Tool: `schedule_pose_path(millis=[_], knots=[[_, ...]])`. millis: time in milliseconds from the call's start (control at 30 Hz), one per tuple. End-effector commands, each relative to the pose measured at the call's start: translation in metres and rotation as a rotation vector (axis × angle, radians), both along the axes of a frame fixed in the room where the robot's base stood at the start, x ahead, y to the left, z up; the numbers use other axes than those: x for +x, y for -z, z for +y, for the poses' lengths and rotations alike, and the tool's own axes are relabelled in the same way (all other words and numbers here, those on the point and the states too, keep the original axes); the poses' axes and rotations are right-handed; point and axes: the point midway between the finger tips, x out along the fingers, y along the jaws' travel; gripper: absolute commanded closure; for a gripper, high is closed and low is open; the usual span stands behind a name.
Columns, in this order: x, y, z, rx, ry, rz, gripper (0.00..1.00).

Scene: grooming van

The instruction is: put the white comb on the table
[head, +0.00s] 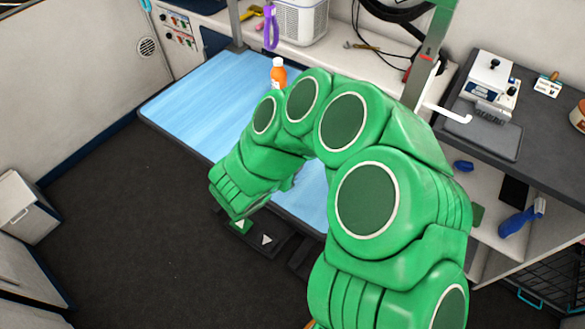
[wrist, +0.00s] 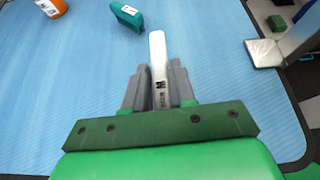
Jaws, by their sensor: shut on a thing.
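The white comb (wrist: 157,52) stands out between the grey fingers of my gripper (wrist: 158,84) in the wrist view, with dark marking near its held end. My gripper is shut on it, over the blue table (wrist: 70,75). I cannot tell whether the comb touches the tabletop. In the head view the blue table (head: 190,105) is partly covered by my green arm, which also hides the gripper and comb.
An orange bottle (head: 278,76) stands at the table's back edge; it also shows in the wrist view (wrist: 50,8). A teal object (wrist: 127,15) with a white label lies ahead of the comb. The table's left part is clear. A dark counter (head: 540,150) is at right.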

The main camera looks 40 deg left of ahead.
Motion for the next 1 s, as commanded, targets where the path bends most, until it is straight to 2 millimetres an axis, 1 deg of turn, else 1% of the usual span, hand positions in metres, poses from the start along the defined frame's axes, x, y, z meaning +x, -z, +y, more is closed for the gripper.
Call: schedule_pose_path(millis=[100,233,700,733,867,1000], knots=[[0.000,0.013,0.000,-0.004,-0.001,-0.002,1.00],[0.000,0.022,0.000,-0.004,-0.001,-0.001,1.00],[0.000,0.027,0.000,-0.001,0.000,0.000,1.00],[0.000,0.026,0.000,-0.001,0.000,0.000,0.71],[0.000,0.026,0.000,0.000,-0.001,0.000,0.51],[0.000,0.026,0.000,0.000,-0.001,0.000,0.50]])
